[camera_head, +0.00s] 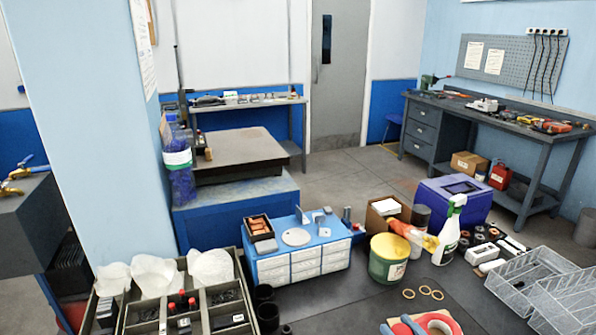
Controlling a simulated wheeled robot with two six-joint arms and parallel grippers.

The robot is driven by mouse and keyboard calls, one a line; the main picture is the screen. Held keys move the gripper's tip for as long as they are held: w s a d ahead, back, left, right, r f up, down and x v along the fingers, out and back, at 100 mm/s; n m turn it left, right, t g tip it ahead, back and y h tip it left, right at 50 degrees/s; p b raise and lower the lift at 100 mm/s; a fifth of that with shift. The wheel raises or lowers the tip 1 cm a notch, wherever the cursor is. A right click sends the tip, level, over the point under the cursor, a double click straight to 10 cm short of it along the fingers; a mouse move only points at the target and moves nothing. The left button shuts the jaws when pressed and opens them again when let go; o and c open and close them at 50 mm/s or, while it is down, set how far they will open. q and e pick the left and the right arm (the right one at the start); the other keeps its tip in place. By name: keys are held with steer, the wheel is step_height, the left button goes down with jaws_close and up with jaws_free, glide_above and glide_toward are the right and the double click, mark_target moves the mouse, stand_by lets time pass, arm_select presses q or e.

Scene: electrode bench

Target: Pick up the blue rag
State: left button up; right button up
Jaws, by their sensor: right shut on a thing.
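My left gripper is not in view.
A dark mat with several yellow rings (424,290) lies just beyond. A green tub with a yellow lid (388,262), a spray bottle (450,232) and a blue-topped drawer unit (298,262) stand behind. Wire baskets (535,285) are at right, a divided tray (170,305) at left.

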steer(key=s+f+m+h, duration=0.1)
steer(key=h, duration=0.1)
steer(key=s+m+t+h, duration=0.1)
steer(key=m+h, duration=0.1)
steer(key=shift+s+a+f+t, duration=0.2)
steer(key=shift+f+t, duration=0.1)
steer(key=shift+f, duration=0.1)
steer(key=shift+s+d+f+m+h, duration=0.2)
steer(key=shift+s+m+h, duration=0.25)
steer(key=shift+h, duration=0.4)
steer(key=shift+s+d+f+m+h, duration=0.1)
steer(key=shift+s+f+m+h, duration=0.2)
steer(key=shift+s+h, duration=0.4)
